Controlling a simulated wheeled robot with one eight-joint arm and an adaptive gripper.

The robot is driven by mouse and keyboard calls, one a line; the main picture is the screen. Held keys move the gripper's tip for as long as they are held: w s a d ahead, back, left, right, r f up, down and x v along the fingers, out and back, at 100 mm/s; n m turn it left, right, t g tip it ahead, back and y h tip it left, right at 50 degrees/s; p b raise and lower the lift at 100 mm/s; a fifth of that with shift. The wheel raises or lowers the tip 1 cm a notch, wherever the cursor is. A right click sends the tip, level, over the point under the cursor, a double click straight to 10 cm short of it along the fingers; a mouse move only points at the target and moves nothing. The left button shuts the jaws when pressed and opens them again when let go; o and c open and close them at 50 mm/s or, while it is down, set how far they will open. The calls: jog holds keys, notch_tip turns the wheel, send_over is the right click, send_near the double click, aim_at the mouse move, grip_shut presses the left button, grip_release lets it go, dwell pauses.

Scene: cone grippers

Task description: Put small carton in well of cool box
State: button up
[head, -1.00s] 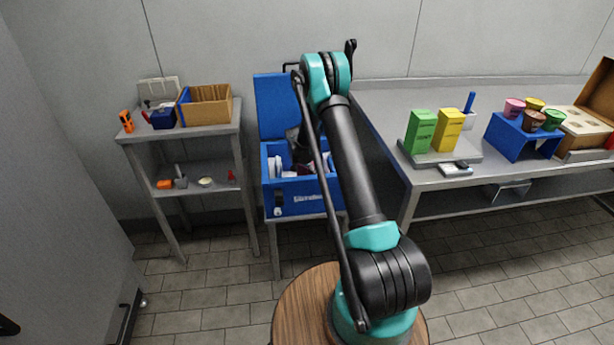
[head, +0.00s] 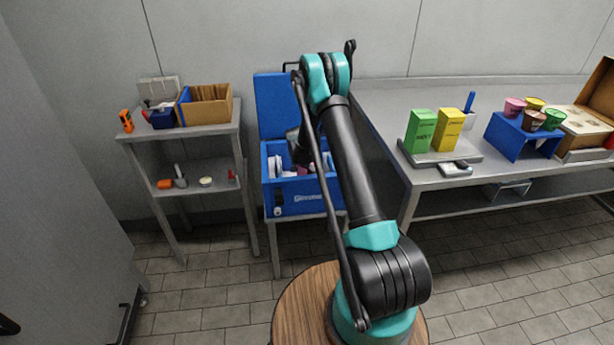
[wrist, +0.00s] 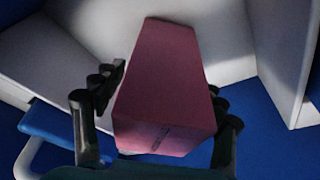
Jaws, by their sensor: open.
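The small carton (wrist: 168,85) is a pinkish-red box in the middle of the wrist view. It stands between the black fingers of my gripper (wrist: 172,100), which are open, with one on each side. Whether either finger touches it I cannot tell. White panels (wrist: 222,40) of the cool box's inside rise around the carton, with blue surfaces beside them. In the head view the blue cool box (head: 297,203) has its lid (head: 275,105) raised. My arm reaches over it and hides part of its inside, including most of the gripper and carton.
A grey shelf unit (head: 205,131) with a cardboard box (head: 207,108) and small tools stands left of the cool box. On the right, a metal table (head: 395,100) carries green (head: 421,131) and yellow (head: 449,130) cartons and a blue cup stand (head: 517,138). Open floor lies in front.

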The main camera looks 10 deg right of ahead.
jog(key=v, duration=1.1)
jog(key=shift+s+r, duration=0.3)
jog(key=shift+r, duration=0.3)
jog(key=s+d+r+n+y, duration=0.1)
jog(key=s+d+r+n, duration=0.1)
jog(key=s+r, duration=0.65)
jog(key=s+d+r+n, duration=0.25)
jog(key=s+r, duration=0.25)
jog(key=s, duration=0.7)
jog(key=s+f+n+t+y, duration=0.1)
jog(key=s+n, duration=0.3)
jog(key=s, duration=1.7)
jog(key=shift+s+d+f+t, duration=0.3)
jog(key=shift+s+f+t, duration=0.1)
jog(key=shift+n, duration=0.25)
